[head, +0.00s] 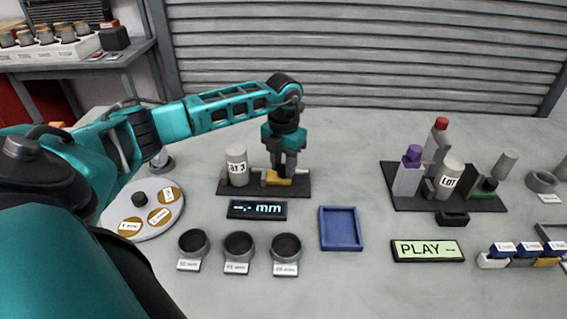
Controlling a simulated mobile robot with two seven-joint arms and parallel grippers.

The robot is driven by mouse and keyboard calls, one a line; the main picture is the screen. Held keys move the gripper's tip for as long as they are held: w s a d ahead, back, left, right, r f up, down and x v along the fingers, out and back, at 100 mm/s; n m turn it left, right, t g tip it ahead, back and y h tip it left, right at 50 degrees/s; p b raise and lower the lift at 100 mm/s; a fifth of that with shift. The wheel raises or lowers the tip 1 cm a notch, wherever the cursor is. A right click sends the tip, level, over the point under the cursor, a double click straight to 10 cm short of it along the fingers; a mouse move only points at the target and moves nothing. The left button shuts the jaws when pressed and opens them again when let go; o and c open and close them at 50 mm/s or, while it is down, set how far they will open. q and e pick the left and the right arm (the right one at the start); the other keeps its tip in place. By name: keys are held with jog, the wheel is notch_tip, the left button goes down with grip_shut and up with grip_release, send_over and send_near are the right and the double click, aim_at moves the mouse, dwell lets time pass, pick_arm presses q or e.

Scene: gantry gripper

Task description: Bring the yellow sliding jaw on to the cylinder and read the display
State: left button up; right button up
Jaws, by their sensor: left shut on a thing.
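The yellow sliding jaw (279,178) sits on a dark base (225,188) left of centre in the head view. A pale grey cylinder (237,168) with a printed label stands upright on the left part of the same base. A gap shows between the cylinder and the yellow jaw. My left gripper (284,172) points down and is shut on the yellow jaw, hiding part of it. The display (257,209) in front of the base reads "--.- mm". My right gripper is not in view.
Three dark round cups (238,246) with labels stand in front of the display. A blue tray (341,229) lies to their right. A round plate (146,212) with discs is at left.

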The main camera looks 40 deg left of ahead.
aim_at(269, 176)
pick_arm(q)
jog(key=shift+a, duration=0.1)
grip_shut()
jog(key=s+a, duration=0.2)
jog(key=shift+s+a, duration=0.2)
jog(key=shift+a, duration=0.2)
jog(key=o, duration=1)
grip_release()
jog(key=shift+o, duration=0.2)
jog(key=shift+d, duration=0.1)
notch_tip(269, 176, up, 13)
jog(key=p, duration=0.1)
jog(key=shift+s+f, duration=0.1)
